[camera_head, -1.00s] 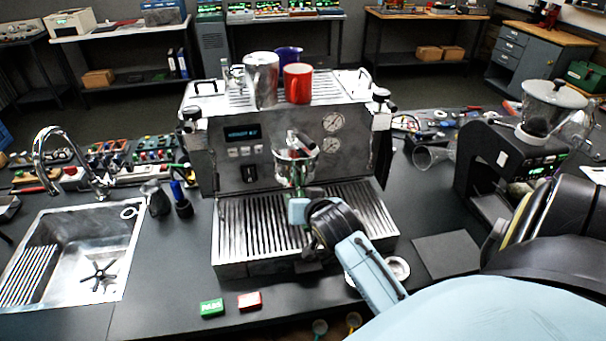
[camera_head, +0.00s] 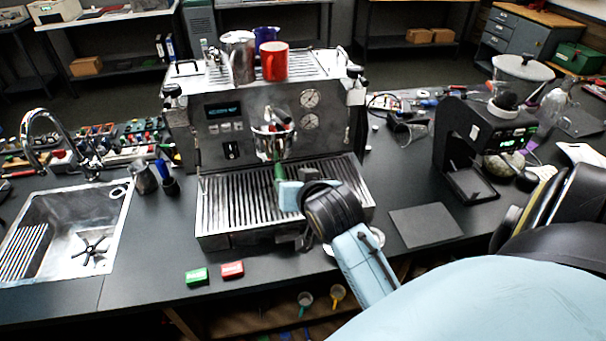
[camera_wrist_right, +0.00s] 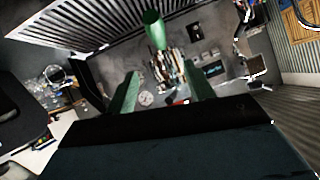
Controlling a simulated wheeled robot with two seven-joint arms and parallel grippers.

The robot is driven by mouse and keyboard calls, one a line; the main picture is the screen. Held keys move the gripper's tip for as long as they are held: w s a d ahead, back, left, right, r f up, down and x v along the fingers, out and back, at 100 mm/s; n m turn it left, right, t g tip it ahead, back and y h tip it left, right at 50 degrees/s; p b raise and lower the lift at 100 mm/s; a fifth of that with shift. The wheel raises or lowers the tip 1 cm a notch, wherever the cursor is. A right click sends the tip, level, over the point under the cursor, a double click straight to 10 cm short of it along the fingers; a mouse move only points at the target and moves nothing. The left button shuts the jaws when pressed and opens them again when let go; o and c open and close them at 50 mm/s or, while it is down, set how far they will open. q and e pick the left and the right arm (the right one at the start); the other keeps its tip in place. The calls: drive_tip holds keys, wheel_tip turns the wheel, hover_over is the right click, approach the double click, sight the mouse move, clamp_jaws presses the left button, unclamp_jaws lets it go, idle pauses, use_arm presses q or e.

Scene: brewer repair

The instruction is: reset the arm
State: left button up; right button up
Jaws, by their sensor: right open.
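My right arm comes in from the lower right in the head view. My right gripper (camera_head: 279,172) is in front of the metal brewer (camera_head: 222,152), above its slatted drip tray (camera_head: 235,205) and below the group head (camera_head: 271,135). In the right wrist view my right gripper (camera_wrist_right: 162,76) shows two green fingers, apart, with the brewer's front panel (camera_wrist_right: 220,50) beyond. A green tapering piece (camera_wrist_right: 154,30) appears between and above them in the picture; I cannot tell what it belongs to or whether the fingers touch it. My left gripper is out of view.
Mugs (camera_head: 275,62) and a metal pitcher (camera_head: 239,58) stand on the brewer. A sink (camera_head: 70,225) is at the left, a black grinder (camera_head: 470,135) at the right. Green (camera_head: 196,276) and red (camera_head: 232,270) blocks lie at the counter's front edge. A dark mat (camera_head: 426,225) lies clear.

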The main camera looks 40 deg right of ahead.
drive_tip(key=s+a+f+n+g+y, duration=0.2)
drive_tip(key=s+a+f+n+g, duration=0.3)
drive_tip(key=s, duration=0.5)
drive_tip(key=s+a+f+n+g+y, duration=0.25)
drive_tip(key=s+a+f, duration=0.3)
drive_tip(key=s, duration=0.55)
wheel_tip(320, 180, down, 37)
drive_tip(key=s+d+n+g+b, duration=0.1)
drive_tip(key=s+g+b, duration=0.1)
drive_tip(key=b, duration=0.8)
drive_tip(key=s+d+f+b, duration=0.1)
drive_tip(key=s+f+b, duration=0.3)
drive_tip(key=s+f, duration=0.4)
drive_tip(key=s+d+f+b, duration=0.1)
drive_tip(key=s+f+b, duration=0.3)
drive_tip(key=f, duration=0.9)
drive_tip(key=s+g, duration=0.1)
drive_tip(key=s, duration=0.2)
drive_tip(key=shift+s+d, duration=0.35)
drive_tip(key=shift+s, duration=0.05)
drive_tip(key=shift+f+h, duration=0.1)
drive_tip(key=shift+h, duration=0.15)
